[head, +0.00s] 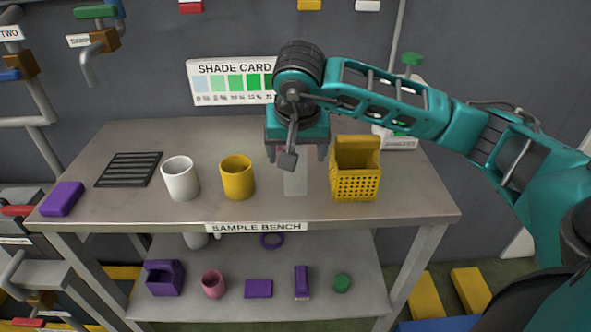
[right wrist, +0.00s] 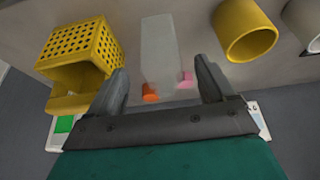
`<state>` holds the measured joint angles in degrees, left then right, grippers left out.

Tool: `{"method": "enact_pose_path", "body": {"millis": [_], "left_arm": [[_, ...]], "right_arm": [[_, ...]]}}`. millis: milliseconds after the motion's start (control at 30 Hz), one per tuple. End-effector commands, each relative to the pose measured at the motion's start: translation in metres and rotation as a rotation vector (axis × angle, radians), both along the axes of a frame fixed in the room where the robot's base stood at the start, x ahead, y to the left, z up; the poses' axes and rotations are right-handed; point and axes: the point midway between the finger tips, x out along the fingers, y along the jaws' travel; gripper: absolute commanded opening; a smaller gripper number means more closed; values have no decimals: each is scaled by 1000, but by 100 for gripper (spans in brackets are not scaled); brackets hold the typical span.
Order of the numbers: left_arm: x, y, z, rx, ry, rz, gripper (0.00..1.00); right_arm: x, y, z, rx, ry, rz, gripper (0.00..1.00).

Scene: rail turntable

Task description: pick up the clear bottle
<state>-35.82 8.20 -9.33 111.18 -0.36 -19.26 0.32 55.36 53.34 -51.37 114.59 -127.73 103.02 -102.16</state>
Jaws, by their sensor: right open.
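The clear bottle (head: 296,184) stands upright on the sample bench, between the yellow cup and the yellow perforated basket. It is pale and see-through, and its upper part is mostly hidden by my right gripper (head: 297,155). That gripper points down over the bottle, open. In the right wrist view the two fingers (right wrist: 160,80) are spread apart, and the clear bottle (right wrist: 158,42) shows as a faint grey block between and beyond them. I cannot tell whether either finger touches it. My left gripper is not in view.
A yellow basket (head: 355,183) stands close right of the bottle; a yellow cup (head: 237,178) and white cup (head: 180,180) stand left. A black grille (head: 128,169) and purple block (head: 62,199) lie farther left. Small orange (right wrist: 150,93) and pink (right wrist: 187,80) things show near the fingers.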

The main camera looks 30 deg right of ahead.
Motion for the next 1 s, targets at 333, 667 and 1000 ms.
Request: {"method": "enact_pose_path", "body": {"millis": [333,667,1000], "left_arm": [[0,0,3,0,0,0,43],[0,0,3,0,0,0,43],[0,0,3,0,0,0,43]], "right_arm": [[18,-11,-33,2,5,-1,83],[25,-14,-51,3,-1,1,83],[25,-14,-51,3,-1,1,60]]}}
